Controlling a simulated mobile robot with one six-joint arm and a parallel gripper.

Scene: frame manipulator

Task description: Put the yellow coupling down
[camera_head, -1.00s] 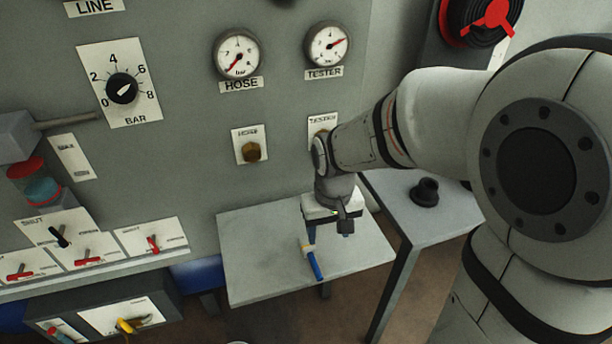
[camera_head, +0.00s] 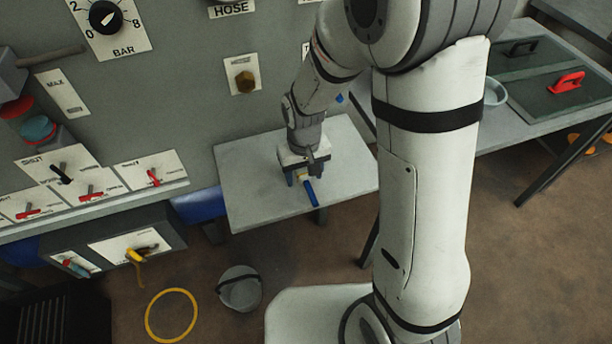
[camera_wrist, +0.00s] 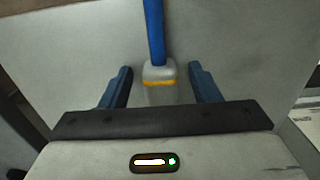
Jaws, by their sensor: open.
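The yellow coupling (camera_head: 302,177) is a small piece with a yellow band at the end of a short blue hose (camera_head: 311,192). It lies on the small grey table (camera_head: 245,190). In the wrist view the pale coupling body with its yellow band (camera_wrist: 160,84) is between my two fingers, with a gap on each side. The blue hose (camera_wrist: 154,30) runs away from it. My gripper (camera_wrist: 162,88) is open around the coupling, pointing down at the table. In the head view my gripper (camera_head: 300,178) partly hides the coupling.
The panel with gauges and a brass fitting (camera_head: 245,81) rises behind the table. Bare tabletop lies left of my gripper. A yellow ring (camera_head: 171,291) and a grey bucket (camera_head: 239,289) are on the floor. Another table (camera_head: 530,110) with a red handle (camera_head: 567,82) stands at right.

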